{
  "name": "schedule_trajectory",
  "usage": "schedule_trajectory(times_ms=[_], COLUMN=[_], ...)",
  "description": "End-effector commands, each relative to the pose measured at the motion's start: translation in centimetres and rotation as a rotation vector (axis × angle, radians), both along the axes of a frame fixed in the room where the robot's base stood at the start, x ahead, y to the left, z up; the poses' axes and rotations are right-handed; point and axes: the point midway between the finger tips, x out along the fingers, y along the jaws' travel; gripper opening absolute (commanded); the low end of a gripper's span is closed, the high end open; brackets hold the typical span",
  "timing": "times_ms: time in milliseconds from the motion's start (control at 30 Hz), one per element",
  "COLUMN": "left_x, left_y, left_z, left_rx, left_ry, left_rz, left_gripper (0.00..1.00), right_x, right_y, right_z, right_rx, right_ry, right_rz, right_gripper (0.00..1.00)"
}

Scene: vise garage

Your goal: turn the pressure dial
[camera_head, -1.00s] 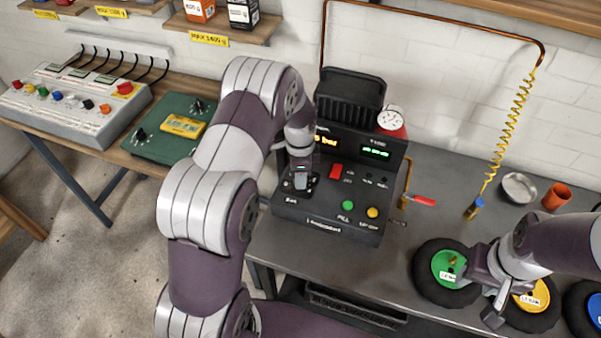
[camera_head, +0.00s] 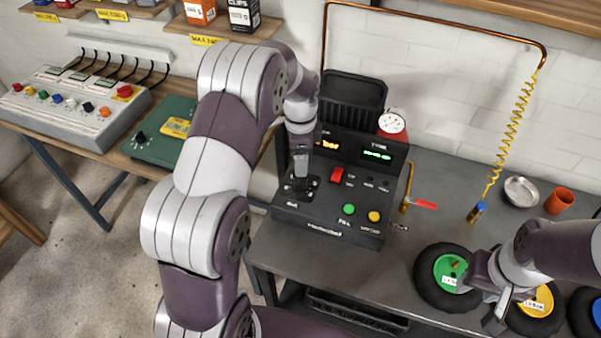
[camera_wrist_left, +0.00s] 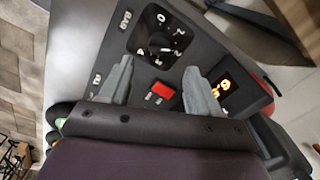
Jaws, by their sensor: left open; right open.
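The black compressor console (camera_head: 330,215) stands on the grey bench. Its pressure dial (camera_wrist_left: 155,45), a dark knob on a plate with white numbers, shows in the left wrist view beyond my fingers; in the head view the dial plate (camera_head: 298,188) is partly hidden by my gripper. My left gripper (camera_head: 301,174) points down above the dial; in the wrist view its two fingers (camera_wrist_left: 160,85) are spread, with nothing between them. I cannot tell whether they touch the dial. My right gripper (camera_head: 480,296) is by the green-hubbed wheel (camera_head: 447,270), its jaws hard to see.
The console has a red switch (camera_head: 337,175), green button (camera_head: 348,209), yellow button (camera_head: 374,216) and lit displays (camera_head: 377,155). A gauge (camera_head: 392,123) stands behind. A red-handled valve (camera_head: 425,205), coiled yellow hose (camera_head: 510,130), metal dish (camera_head: 521,190) and orange cup (camera_head: 559,200) are right.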

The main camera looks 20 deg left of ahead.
Motion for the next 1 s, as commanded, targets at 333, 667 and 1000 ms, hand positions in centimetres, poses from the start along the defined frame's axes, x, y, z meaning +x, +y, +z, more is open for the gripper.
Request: schedule_trajectory(times_ms=[333, 667, 1000], left_x=[0.0, 0.0, -2.0], left_y=[0.0, 0.0, -0.3], left_z=[4.7, 4.8, 2.7], left_rx=[0.000, 0.000, -0.007], left_ry=[0.000, 0.000, -0.028], left_rz=[0.000, 0.000, 0.460], left_gripper=[0.62, 0.62, 0.62], right_x=[0.0, 0.0, 0.0], right_y=[0.0, 0.0, 0.0], right_z=[-0.6, -0.6, -0.6], right_rx=[0.000, 0.000, 0.000], right_ry=[0.000, 0.000, 0.000], right_rz=[0.000, 0.000, 0.000], right_gripper=[0.43, 0.43, 0.43])
